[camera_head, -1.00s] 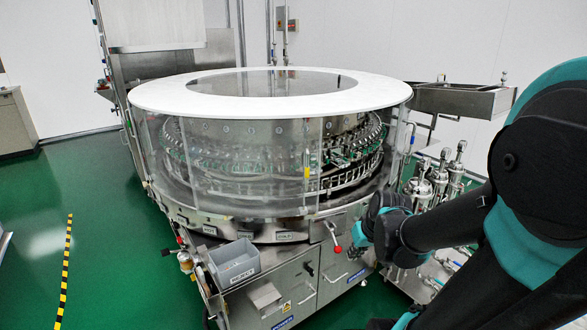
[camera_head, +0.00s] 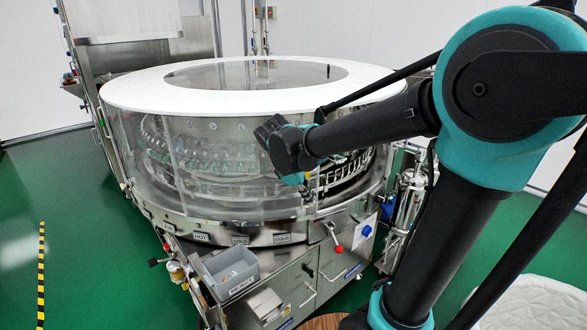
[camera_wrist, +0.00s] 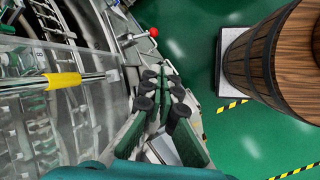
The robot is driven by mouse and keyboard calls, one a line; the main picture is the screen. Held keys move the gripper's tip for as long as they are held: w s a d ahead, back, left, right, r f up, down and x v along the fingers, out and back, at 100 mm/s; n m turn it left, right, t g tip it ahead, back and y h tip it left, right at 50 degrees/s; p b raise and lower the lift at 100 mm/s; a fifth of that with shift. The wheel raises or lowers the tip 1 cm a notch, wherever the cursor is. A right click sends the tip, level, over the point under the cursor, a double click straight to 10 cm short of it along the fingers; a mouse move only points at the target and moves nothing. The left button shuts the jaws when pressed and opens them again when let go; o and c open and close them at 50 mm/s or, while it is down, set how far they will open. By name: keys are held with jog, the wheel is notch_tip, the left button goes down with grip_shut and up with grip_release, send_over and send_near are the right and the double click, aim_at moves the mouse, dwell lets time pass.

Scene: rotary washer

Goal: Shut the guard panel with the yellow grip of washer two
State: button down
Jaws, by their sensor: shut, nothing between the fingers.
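The washer (camera_head: 240,228) is a large round machine with clear guard panels under a white ring top. The guard panel (camera_wrist: 22,55) with the yellow grip is at the left in the wrist view. Its yellow grip (camera_wrist: 62,81) is a sleeve on a metal bar; only a sliver shows beside my wrist in the head view. Right of the grip, the washer's side looks uncovered, with the inner carousel (camera_head: 350,172) bare. My gripper (camera_wrist: 163,82) is shut and empty, to the right of the grip and apart from it. My arm hides part of the panel in the head view.
A lever with a red knob (camera_head: 338,248) sticks out below the panels; the knob also shows in the wrist view (camera_wrist: 153,32). A grey bin (camera_head: 230,273) hangs at the front. A wooden barrel (camera_wrist: 268,60) stands right, with open green floor (camera_wrist: 195,35) between.

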jog(key=w+a+r+n+t+h, duration=0.1)
jog(key=w+a+r+n+h, duration=0.25)
jog(key=a+r+n, duration=0.65)
jog(key=w+d+f+m, duration=0.1)
jog(key=w+d+f, duration=0.4)
jog(key=d, duration=0.2)
jog(key=shift+f+m, duration=0.25)
jog(key=shift+m, duration=0.05)
jog(key=shift+w+d, duration=0.1)
